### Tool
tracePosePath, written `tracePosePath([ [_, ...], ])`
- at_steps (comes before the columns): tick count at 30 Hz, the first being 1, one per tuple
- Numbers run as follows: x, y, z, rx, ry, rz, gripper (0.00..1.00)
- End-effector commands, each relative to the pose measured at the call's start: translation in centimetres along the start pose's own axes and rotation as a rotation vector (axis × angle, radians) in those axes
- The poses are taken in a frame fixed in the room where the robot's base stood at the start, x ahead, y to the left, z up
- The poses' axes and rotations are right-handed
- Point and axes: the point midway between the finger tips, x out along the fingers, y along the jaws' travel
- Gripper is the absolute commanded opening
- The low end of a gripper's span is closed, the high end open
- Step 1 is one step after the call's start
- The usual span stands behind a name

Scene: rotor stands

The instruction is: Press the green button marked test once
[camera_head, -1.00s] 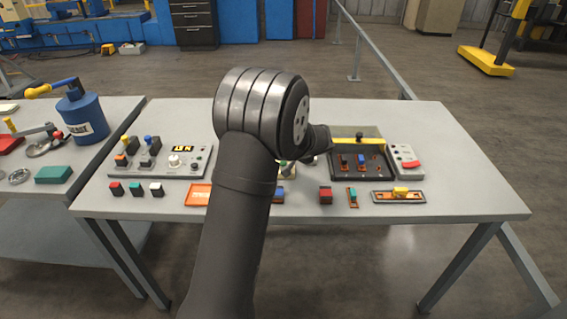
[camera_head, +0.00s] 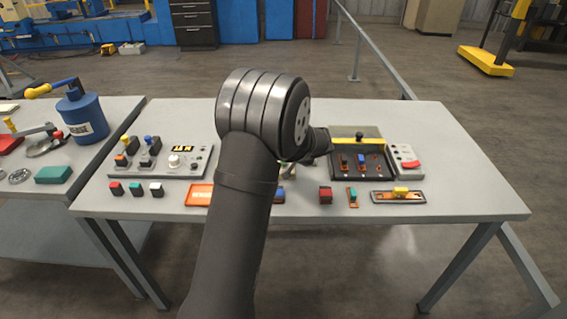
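A grey control panel (camera_head: 201,171) with a small lit display (camera_head: 181,149), a white knob (camera_head: 174,162) and several coloured switches stands on the left of the table. I cannot make out a green button marked test; no label is legible at this size. A small green block (camera_head: 135,188) lies in front of the panel, between a red one and a white one. My arm crosses the middle of the view, and its large round joint hides part of the table. My gripper is hidden behind the arm, so its fingers do not show.
An open black case (camera_head: 343,172) with several small parts and a grey box with a red part (camera_head: 411,164) stand at the right. An orange tray (camera_head: 197,195) and several small parts line the front. The table's front right (camera_head: 470,200) is clear.

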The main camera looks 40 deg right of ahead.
Motion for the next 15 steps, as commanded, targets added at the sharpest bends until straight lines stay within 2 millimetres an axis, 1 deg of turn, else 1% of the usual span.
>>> tracePosePath([
  [15,0.31,0.23,0.24,0.0,-0.001,0.0,0.0],
])
